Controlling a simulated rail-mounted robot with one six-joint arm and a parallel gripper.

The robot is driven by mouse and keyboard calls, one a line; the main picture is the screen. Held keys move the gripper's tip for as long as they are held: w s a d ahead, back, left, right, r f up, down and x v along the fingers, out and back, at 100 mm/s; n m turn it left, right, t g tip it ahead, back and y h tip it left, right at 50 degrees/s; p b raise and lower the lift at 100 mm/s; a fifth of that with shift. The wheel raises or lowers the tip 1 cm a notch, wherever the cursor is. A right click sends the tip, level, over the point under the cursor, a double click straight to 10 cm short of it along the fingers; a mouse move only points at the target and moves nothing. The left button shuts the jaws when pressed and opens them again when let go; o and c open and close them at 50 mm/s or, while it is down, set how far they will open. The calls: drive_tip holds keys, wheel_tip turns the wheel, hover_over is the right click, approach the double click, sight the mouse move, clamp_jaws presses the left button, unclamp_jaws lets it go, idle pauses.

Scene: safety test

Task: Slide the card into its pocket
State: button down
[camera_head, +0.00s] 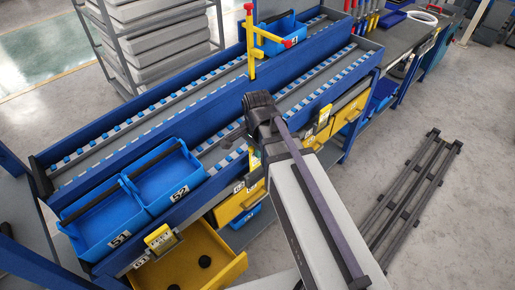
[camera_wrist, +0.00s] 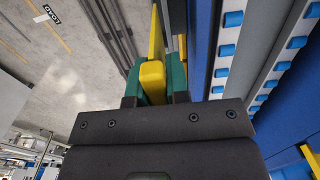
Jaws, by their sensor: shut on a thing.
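My gripper (camera_wrist: 154,85) has green fingertips, shut on a yellow piece that appears to be the card (camera_wrist: 152,82), seen nearly edge-on in the wrist view. In the head view my wrist hangs over the near side of the blue conveyor rack, with the gripper (camera_head: 255,158) mostly hidden behind it. A yellow-framed tag holder (camera_head: 160,238) stands on the rack's front rail at lower left, and another yellow tag (camera_head: 323,116) is farther right. I cannot tell which pocket is the card's, nor whether the card touches one.
Blue bins 51 (camera_head: 104,232) and 52 (camera_head: 168,182) sit on the rack. A yellow drawer (camera_head: 190,262) stands open below them, with small black discs inside. A yellow post (camera_head: 250,45) rises from the rack. A dark slatted frame (camera_head: 410,195) lies on the floor at right.

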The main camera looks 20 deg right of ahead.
sight(258, 166)
drive_tip(key=shift+f+b, duration=3.05)
drive_tip(key=shift+f, duration=0.25)
drive_tip(key=c, duration=1)
unclamp_jaws()
drive_tip(key=shift+r, duration=0.1)
wheel_tip(258, 166, up, 18)
drive_tip(key=p, duration=1.8)
drive_tip(key=shift+f, duration=0.2)
